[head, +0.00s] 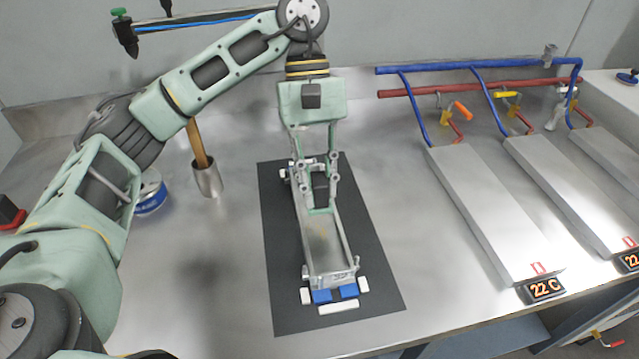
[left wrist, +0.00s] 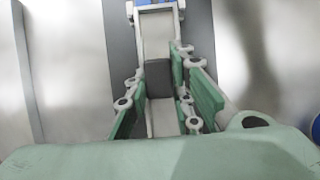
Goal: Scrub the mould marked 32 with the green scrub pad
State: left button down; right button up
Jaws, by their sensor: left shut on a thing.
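The mould (head: 340,252) is a long, narrow metal trough on a black mat (head: 375,270), with blue and white pieces at its near end. A small label on that end is too small to read surely. A faint yellowish mark shows on its floor. My left gripper (head: 318,188) points down over the far half of the mould. It is shut on a dark block, the scrub pad (head: 320,190), which looks dark grey rather than green. The pad (left wrist: 158,78) also shows between the fingers (left wrist: 158,95) in the left wrist view. Whether it touches the floor is hidden.
A metal cup (head: 208,180) with a wooden handle and a blue-and-white tin (head: 151,193) stand left on the steel bench. Sloping metal plates (head: 490,205), blue and red pipes (head: 470,68) and a display (head: 545,289) are right. Bare bench lies either side of the mat.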

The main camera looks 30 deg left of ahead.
pick_arm(q)
jog(key=shift+w, duration=0.1)
jog(key=shift+w+a+r+p, duration=0.1)
jog(key=shift+w+a+p, duration=0.25)
jog(key=shift+w, duration=0.1)
jog(key=shift+w+a, duration=0.45)
jog(key=shift+w, duration=0.1)
jog(key=shift+w+a+p, duration=0.75)
jog(key=shift+w+a, duration=0.05)
jog(key=shift+w, duration=0.25)
